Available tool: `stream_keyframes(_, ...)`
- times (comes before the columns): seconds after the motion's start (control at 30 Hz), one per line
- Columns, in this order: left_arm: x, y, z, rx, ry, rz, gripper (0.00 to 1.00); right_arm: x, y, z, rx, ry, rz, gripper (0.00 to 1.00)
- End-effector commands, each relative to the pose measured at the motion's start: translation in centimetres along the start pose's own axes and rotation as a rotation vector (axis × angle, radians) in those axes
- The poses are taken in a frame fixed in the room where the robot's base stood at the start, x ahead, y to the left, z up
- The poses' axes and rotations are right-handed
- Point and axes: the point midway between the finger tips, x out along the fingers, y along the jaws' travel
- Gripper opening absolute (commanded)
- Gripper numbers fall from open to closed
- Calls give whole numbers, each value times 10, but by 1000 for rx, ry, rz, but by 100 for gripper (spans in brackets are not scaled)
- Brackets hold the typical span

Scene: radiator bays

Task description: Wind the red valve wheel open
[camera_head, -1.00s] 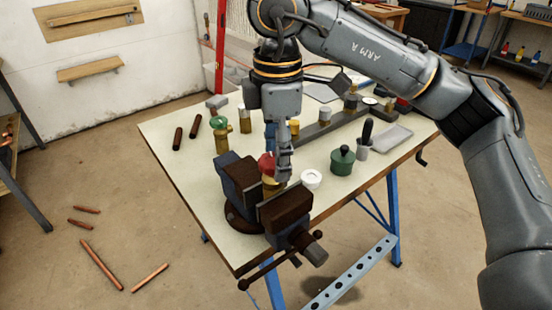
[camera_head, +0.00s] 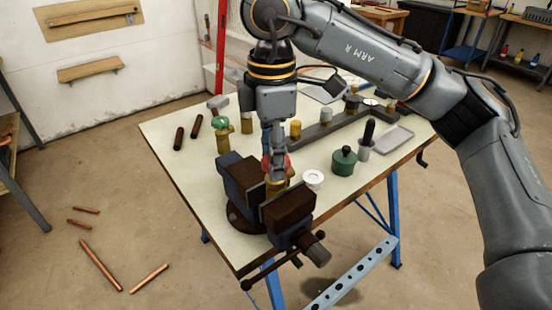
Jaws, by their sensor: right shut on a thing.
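The red valve wheel (camera_head: 287,160) sits on top of a brass valve body (camera_head: 272,188). The brass body stands between the jaws of a dark bench vice (camera_head: 238,182) at the near edge of the workbench. My right gripper (camera_head: 277,172) points down from above and is shut on the red wheel. Its fingers cover much of the wheel. My left gripper is not in view.
On the workbench (camera_head: 320,205) stand a white round cap (camera_head: 313,179), a green pot (camera_head: 343,161), a brass valve with a green top (camera_head: 221,132) and a grey tray (camera_head: 394,140). Copper pipes (camera_head: 100,265) lie on the floor at the left.

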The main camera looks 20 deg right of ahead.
Motion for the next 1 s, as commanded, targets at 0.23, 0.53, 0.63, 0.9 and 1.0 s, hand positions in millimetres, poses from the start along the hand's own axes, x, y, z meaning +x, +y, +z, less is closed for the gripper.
stream_keyframes(0.23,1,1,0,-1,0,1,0,-1,1,-1,-159,3,3,3)
stream_keyframes(0.53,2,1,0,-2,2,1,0,-2,2,-1,-648,3,9,3)
stream_keyframes(0.63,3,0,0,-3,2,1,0,-3,2,-1,-809,2,11,3)
stream_keyframes(0.9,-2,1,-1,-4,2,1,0,-5,3,-1,-1246,2,15,3)
stream_keyframes(1.0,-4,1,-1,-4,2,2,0,-5,3,-1,-1407,2,16,3)
